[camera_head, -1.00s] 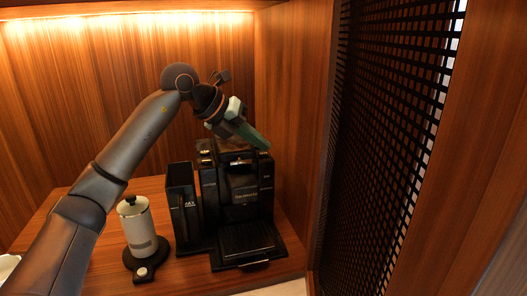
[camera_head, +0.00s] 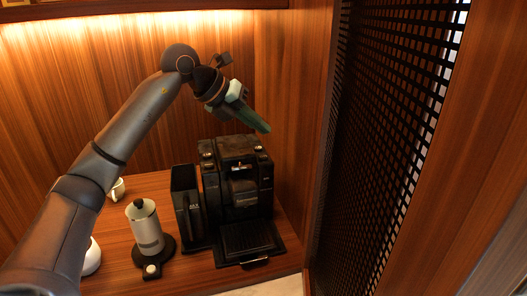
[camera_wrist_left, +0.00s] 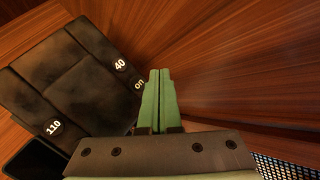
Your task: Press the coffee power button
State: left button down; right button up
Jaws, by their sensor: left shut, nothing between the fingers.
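The black coffee machine (camera_head: 238,185) stands on the wooden counter in the head view. In the left wrist view its dark top (camera_wrist_left: 75,75) carries round buttons marked "40" (camera_wrist_left: 120,65), "on" (camera_wrist_left: 139,85) and "110" (camera_wrist_left: 53,128). My left gripper (camera_head: 266,129) is shut and empty, above the machine's right part in the head view. In the left wrist view its green fingertips (camera_wrist_left: 160,72) are together, just right of the "on" button. I cannot tell their exact height over it. My right gripper is not in view.
A white canister (camera_head: 146,230) on a black base stands left of the machine. A cup (camera_head: 117,189) and a white rounded object (camera_head: 92,257) are farther left. A wooden wall and a dark lattice panel (camera_head: 385,150) bound the right side.

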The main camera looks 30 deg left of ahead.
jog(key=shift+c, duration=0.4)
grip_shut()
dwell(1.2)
